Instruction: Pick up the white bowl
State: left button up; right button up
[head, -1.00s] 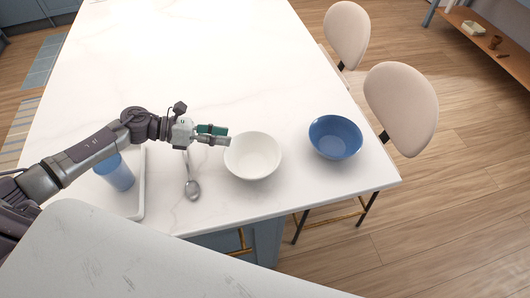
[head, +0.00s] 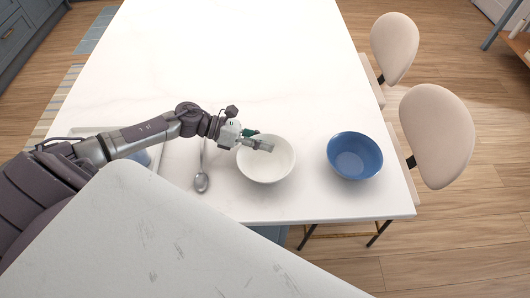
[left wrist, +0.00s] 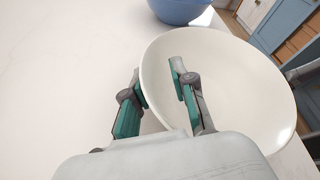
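The white bowl (head: 268,168) stands upright on the white countertop, near its front edge. It also fills much of the left wrist view (left wrist: 245,88). My left gripper (head: 259,139) is at the bowl's left rim, with its fingertips over the bowl in the head view. In the left wrist view the gripper (left wrist: 159,75) has its two fingers apart. One finger shows at the left rim and the other in front of the bowl's inside. Nothing is seen held, and I cannot tell whether a finger touches the bowl. My right gripper is not in view.
A blue bowl (head: 355,156) stands to the right of the white bowl. A spoon (head: 202,182) lies to its left. A tray (head: 91,130) is partly hidden behind my left arm. Chairs (head: 437,135) stand along the right edge. The countertop behind is clear.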

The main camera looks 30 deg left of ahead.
pick_arm(q)
jog(key=shift+c, duration=1.2)
jog(key=shift+w+d+f, duration=0.1)
jog(key=shift+w+d, duration=0.1)
jog(key=shift+d, duration=0.05)
grip_shut()
